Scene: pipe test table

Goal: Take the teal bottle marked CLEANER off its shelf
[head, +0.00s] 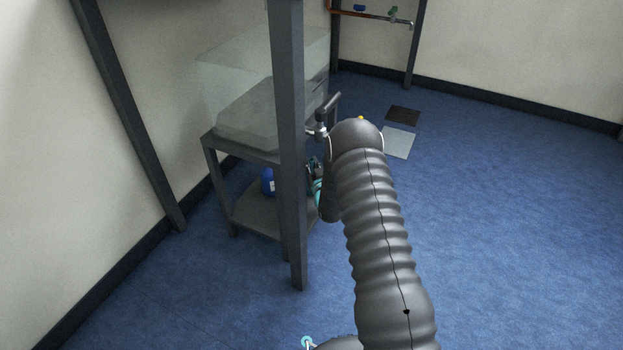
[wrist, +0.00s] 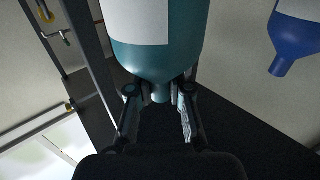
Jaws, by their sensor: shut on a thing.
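The teal bottle (wrist: 157,62) fills the upper middle of the wrist view, its neck pointing down in that picture. It has a white label (wrist: 138,20); no wording is readable on the part in view. My gripper (wrist: 159,95) is shut on the bottle's neck, one finger on each side. In the head view a small part of the teal bottle (head: 317,190) shows beside my gripper (head: 313,168), mostly hidden by my arm. It is at the right end of the lower shelf (head: 258,218). I cannot tell whether its base touches the shelf.
A blue bottle (head: 267,182) with a white label stands on the same shelf to the left; it also shows in the wrist view (wrist: 294,38). A clear tank (head: 235,85) sits on the table above. A dark post (head: 288,130) stands in front. Blue floor is open at right.

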